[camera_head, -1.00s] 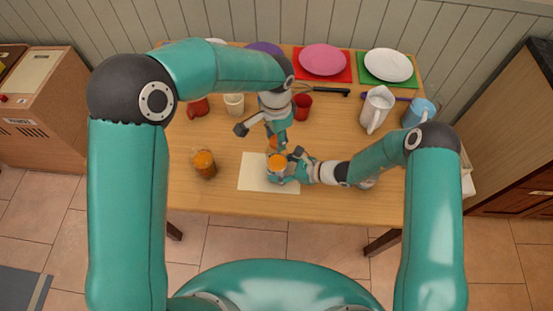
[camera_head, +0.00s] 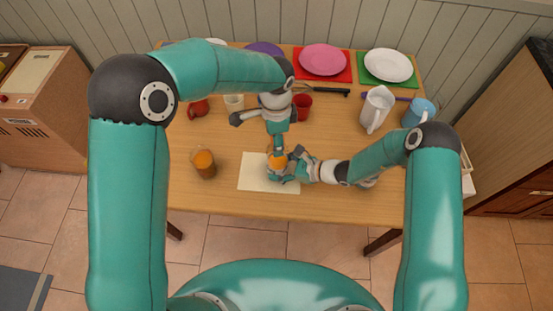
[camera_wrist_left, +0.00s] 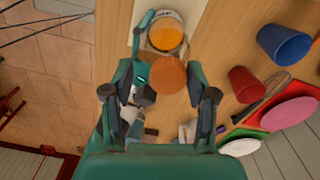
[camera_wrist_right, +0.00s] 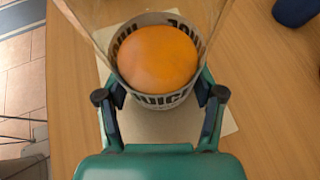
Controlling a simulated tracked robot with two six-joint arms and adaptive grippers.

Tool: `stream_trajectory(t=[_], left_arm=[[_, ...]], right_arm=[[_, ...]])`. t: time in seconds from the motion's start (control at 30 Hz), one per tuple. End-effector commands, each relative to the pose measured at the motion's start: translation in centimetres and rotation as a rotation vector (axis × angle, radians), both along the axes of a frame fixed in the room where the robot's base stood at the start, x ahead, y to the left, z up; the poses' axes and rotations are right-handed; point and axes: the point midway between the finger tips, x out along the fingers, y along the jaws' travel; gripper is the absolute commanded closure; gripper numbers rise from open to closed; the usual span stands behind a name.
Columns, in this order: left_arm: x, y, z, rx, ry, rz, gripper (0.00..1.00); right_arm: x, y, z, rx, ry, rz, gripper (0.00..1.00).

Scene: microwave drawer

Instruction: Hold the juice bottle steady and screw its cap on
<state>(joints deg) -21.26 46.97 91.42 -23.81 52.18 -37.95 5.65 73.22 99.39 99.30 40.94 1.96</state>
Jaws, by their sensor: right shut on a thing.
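The juice bottle (camera_wrist_right: 150,98) stands upright on the pale sheet in the right wrist view, with orange juice at its open top and a label. Its top also shows in the head view (camera_head: 277,161) and left wrist view (camera_wrist_left: 165,34). My right gripper (camera_wrist_right: 160,98) is shut on the bottle's lower side. The orange-brown cap (camera_wrist_left: 170,76) is between the fingertips of my left gripper (camera_wrist_left: 166,80), apparently gripped. In the left wrist view the cap appears beside the bottle mouth. In the head view my left gripper (camera_head: 276,149) is just behind the bottle and hides the cap.
The pale sheet (camera_head: 255,172) lies under the bottle. An orange-topped jar (camera_head: 204,164) stands left of it. The front left of the table is clear.

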Motion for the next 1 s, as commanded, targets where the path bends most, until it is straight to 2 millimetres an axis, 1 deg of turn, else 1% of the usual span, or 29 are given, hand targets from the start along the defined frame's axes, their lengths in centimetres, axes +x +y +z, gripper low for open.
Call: stream_trajectory(t=[0.17,0.27,0.4,0.67,0.83,1.0], left_arm=[[0.11,-0.01,0.11,-0.001,-0.003,0.032,0.43],[0.14,-0.02,0.13,-0.001,-0.005,0.131,0.43],[0.17,-0.02,0.16,-0.001,-0.007,0.306,0.43],[0.20,-0.01,0.18,0.000,-0.008,0.488,0.43],[0.20,-0.01,0.18,0.001,-0.008,0.696,0.43],[0.21,-0.01,0.18,0.002,-0.008,0.814,0.43]], right_arm=[[-0.12,0.06,-0.04,-0.001,0.001,0.003,0.95],[-0.15,0.07,-0.06,-0.001,0.000,0.004,0.95],[-0.18,0.08,-0.07,-0.001,0.000,0.004,0.95],[-0.21,0.09,-0.09,-0.002,0.001,0.005,0.95],[-0.21,0.09,-0.09,-0.002,0.001,0.005,0.95],[-0.21,0.09,-0.09,-0.002,0.001,0.005,0.95]])
